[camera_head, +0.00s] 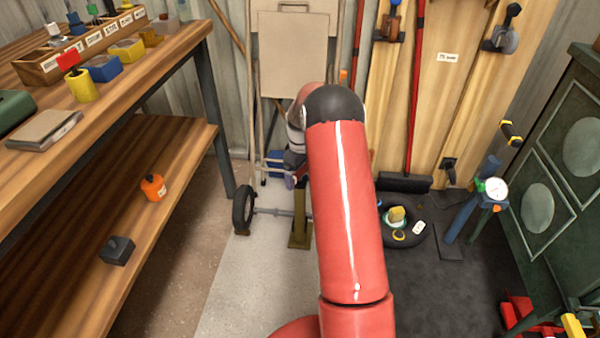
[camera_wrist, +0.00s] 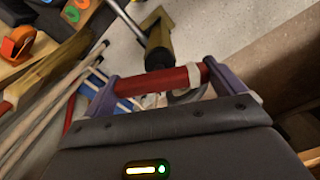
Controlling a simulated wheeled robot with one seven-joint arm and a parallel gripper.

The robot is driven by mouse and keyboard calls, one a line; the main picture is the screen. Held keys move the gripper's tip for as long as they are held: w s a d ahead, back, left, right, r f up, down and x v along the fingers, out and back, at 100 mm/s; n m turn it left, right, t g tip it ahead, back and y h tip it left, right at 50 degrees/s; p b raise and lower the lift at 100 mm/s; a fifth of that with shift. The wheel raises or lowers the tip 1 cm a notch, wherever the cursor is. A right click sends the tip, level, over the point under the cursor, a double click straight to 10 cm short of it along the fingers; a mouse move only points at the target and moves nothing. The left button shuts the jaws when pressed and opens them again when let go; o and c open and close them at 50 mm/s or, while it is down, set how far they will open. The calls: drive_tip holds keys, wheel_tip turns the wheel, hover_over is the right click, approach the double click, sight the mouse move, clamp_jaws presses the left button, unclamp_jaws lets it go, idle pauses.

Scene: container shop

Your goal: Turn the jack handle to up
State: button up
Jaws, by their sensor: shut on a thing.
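In the head view my gripper (camera_head: 290,178) is small and partly hidden by my arm, above the jack post. The handle's angle is hard to tell.
A wooden workbench (camera_head: 150,165) fills the left. A black tyre (camera_head: 407,245) lies to the right, near a green cabinet (camera_head: 550,190). Poles (camera_head: 252,100) lean behind.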

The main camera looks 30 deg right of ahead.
drive_tip(key=m, duration=1.3)
drive_tip(key=shift+r+m, duration=0.1)
drive_tip(key=shift+m, duration=0.3)
drive_tip(key=m+p, duration=0.1)
drive_tip(key=m, duration=0.6)
drive_tip(key=m+p, duration=0.1)
drive_tip(key=m, duration=0.5)
drive_tip(key=shift+m+p, duration=0.3)
drive_tip(key=shift+p, duration=0.1)
drive_tip(key=m+p, duration=0.1)
drive_tip(key=m, duration=0.4)
drive_tip(key=shift+m, duration=0.3)
drive_tip(key=m+p, duration=0.2)
drive_tip(key=m, duration=0.3)
drive_tip(key=m+p, duration=0.1)
drive_tip(key=m, duration=0.4)
drive_tip(key=shift+m, duration=0.4)
drive_tip(key=m, duration=0.4)
drive_tip(key=shift+m, duration=0.4)
